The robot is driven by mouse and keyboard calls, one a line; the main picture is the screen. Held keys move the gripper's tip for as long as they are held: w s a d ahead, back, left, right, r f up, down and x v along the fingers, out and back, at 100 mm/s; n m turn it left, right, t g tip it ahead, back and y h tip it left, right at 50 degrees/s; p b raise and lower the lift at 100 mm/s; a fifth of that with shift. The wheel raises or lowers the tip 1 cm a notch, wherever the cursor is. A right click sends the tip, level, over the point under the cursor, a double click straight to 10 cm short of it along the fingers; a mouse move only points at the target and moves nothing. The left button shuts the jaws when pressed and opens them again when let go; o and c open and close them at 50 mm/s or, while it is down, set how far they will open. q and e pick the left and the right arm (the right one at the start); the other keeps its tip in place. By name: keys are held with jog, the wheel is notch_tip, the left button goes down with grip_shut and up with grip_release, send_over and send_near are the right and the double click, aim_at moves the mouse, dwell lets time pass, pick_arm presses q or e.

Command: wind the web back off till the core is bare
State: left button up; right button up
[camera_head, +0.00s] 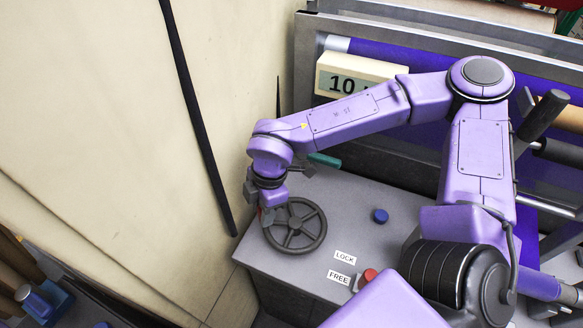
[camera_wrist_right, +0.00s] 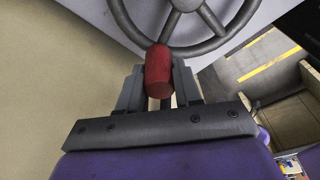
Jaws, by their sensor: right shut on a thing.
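My right gripper (camera_head: 267,213) is at the left rim of a dark spoked handwheel (camera_head: 296,227) on the grey machine top. In the right wrist view, its fingers are shut around the wheel's red handle (camera_wrist_right: 158,72), with the wheel rim (camera_wrist_right: 224,38) just beyond. Purple web (camera_head: 400,56) lies on a roll at the back, with a whitish end (camera_head: 337,43) showing at its left. My arm hides part of this area. A counter (camera_head: 346,80) starts with "10"; my arm covers the rest. My left gripper is not in view.
LOCK (camera_head: 345,257) and FREE (camera_head: 339,277) labels sit near a red knob (camera_head: 370,276). A blue knob (camera_head: 380,215) stands right of the wheel; a green-handled lever (camera_head: 323,159) is behind it. A beige wall (camera_head: 110,110) is close on the left.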

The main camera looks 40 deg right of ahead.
aim_at(288, 250)
jog(key=s, duration=0.1)
jog(key=s+a, duration=0.1)
jog(key=s, duration=0.1)
jog(key=shift+s+a, duration=0.15)
jog(key=shift+a, duration=0.05)
dwell(0.9)
jog(key=s, duration=0.1)
jog(key=s+p, duration=0.1)
jog(key=s, duration=0.2)
jog(key=shift+s+d+r, duration=0.1)
jog(key=shift+d+r, duration=0.1)
jog(key=shift+d, duration=0.05)
jog(key=p, duration=0.9)
jog(key=shift+s+d+r, duration=0.15)
jog(key=shift+s+d, duration=0.1)
jog(key=shift+s, duration=0.15)
jog(key=shift+s+d+f, duration=0.2)
jog(key=shift+s+f, duration=0.05)
jog(key=shift+f, duration=0.05)
jog(key=shift+s+f, duration=0.1)
